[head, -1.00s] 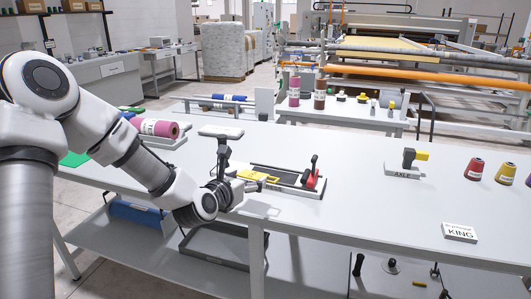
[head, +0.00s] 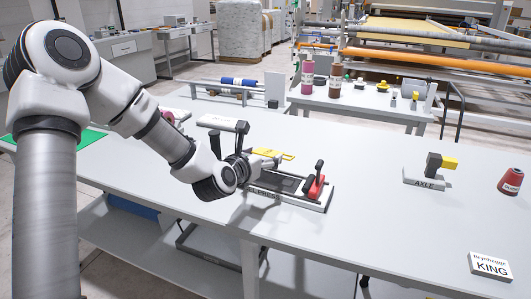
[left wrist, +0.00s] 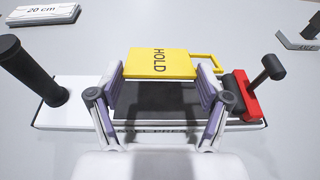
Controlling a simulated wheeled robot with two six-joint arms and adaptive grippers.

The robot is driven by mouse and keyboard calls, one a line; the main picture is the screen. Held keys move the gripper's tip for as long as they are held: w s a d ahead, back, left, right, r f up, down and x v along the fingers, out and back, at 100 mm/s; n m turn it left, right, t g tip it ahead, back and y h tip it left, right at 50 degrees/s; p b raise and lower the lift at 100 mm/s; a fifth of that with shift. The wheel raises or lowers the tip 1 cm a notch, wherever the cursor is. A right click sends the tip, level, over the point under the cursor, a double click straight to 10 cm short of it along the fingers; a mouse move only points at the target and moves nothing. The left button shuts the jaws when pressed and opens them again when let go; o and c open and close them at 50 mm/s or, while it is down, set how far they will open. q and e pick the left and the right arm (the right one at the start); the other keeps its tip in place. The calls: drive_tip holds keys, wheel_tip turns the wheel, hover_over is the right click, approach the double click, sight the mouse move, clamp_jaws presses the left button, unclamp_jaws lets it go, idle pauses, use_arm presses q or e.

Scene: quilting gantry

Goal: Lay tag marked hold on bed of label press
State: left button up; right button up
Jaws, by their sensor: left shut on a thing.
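The yellow tag marked HOLD (left wrist: 160,63) is gripped between the fingertips of my left gripper (left wrist: 162,78). In the head view the tag (head: 287,155) shows beyond the gripper (head: 262,163), at the far side of the label press (head: 318,205). The press has a white base, a dark flat bed (left wrist: 155,100), a black handle (left wrist: 30,70) and a red lever part (left wrist: 242,95). In the wrist view the tag overlaps the bed's far edge; its exact height above it is unclear. The gripper hides part of the press lettering. My right gripper is not in view.
An AXLE block (head: 424,184) with a black and yellow piece stands to the right. A 20 cm block (left wrist: 42,12) lies beyond the press.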

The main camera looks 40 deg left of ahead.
sight(262, 185)
use_arm(q)
drive_tip(key=shift+s+f, duration=0.25)
drive_tip(key=shift+f, duration=0.05)
drive_tip(key=f+b, duration=0.1)
drive_tip(key=f, duration=0.1)
drive_tip(key=shift+w+f+b, duration=0.35)
drive_tip(key=shift+b, duration=0.05)
drive_tip(key=shift+s+f+b, duration=0.15)
drive_tip(key=shift+f+b, duration=0.65)
drive_tip(key=shift+f, duration=0.15)
drive_tip(key=shift+f+b, duration=0.95)
drive_tip(key=shift+f, duration=0.05)
drive_tip(key=o, duration=0.8)
drive_tip(key=shift+o, duration=0.2)
